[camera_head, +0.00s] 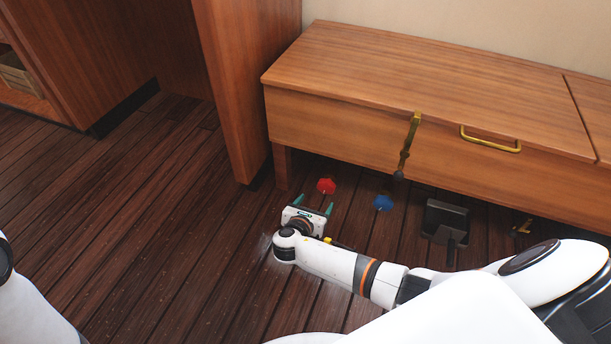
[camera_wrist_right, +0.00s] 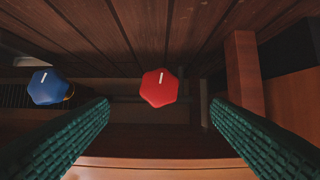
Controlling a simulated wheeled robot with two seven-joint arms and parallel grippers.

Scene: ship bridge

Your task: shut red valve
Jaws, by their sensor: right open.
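The red valve (camera_head: 326,186) is a small lobed knob low under the front of the wooden bench. In the right wrist view the red valve (camera_wrist_right: 159,88) is near the middle, with a white mark on its face. My right gripper (camera_head: 314,204) is open, its green fingertips pointing at the red valve and short of it. In the wrist view its two green fingers (camera_wrist_right: 160,120) stand wide apart on either side, touching nothing. My left gripper is out of view; only a white part of my body shows at the lower left.
A blue valve (camera_head: 383,203) sits to the right of the red one and shows in the wrist view (camera_wrist_right: 47,87). A dark pedal-like box (camera_head: 444,221) stands farther right. The wooden bench (camera_head: 345,127) overhangs the valves, with a leg (camera_head: 282,167) to the left. Floor at left is clear.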

